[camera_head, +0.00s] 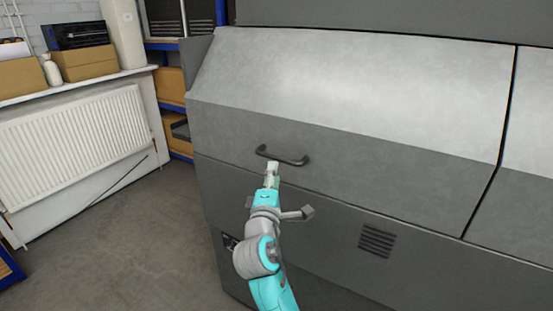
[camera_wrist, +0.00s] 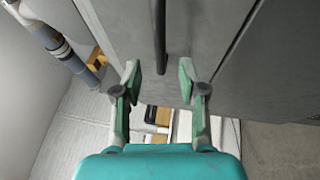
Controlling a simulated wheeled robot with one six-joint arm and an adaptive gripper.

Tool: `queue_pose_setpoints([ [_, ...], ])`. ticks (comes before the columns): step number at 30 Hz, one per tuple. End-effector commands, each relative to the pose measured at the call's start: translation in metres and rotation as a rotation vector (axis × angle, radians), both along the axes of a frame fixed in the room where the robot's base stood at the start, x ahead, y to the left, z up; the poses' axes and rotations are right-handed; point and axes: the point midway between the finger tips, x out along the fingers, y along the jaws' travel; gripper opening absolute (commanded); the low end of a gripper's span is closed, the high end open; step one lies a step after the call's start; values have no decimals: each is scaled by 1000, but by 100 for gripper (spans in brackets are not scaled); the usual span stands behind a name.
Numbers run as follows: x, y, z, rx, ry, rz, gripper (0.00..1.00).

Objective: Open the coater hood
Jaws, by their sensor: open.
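The coater hood (camera_head: 340,105) is the large grey slanted cover on the front of the machine, and it is down. A dark bar handle (camera_head: 282,157) sits on its lower front face. My gripper (camera_head: 272,168) is just below the handle's left part in the head view. In the wrist view the handle (camera_wrist: 160,40) runs down from the top edge and ends ahead of the space between the fingers. My gripper (camera_wrist: 159,82) is open there, with green pads apart and nothing between them. I cannot tell the exact gap from fingers to handle.
A vent grille (camera_head: 377,241) is on the machine's lower panel. A white radiator (camera_head: 75,145) stands at the left under a shelf with boxes (camera_head: 85,62). Blue shelving (camera_head: 170,90) is behind the machine's left end. The floor (camera_head: 150,235) left of the machine is clear.

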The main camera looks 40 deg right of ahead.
Motion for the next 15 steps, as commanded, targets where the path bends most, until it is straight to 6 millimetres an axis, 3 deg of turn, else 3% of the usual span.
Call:
queue_pose_setpoints([
  [6,27,-30,7,1,-1,-2,41],
  [15,47,-51,12,1,-1,1,41],
])
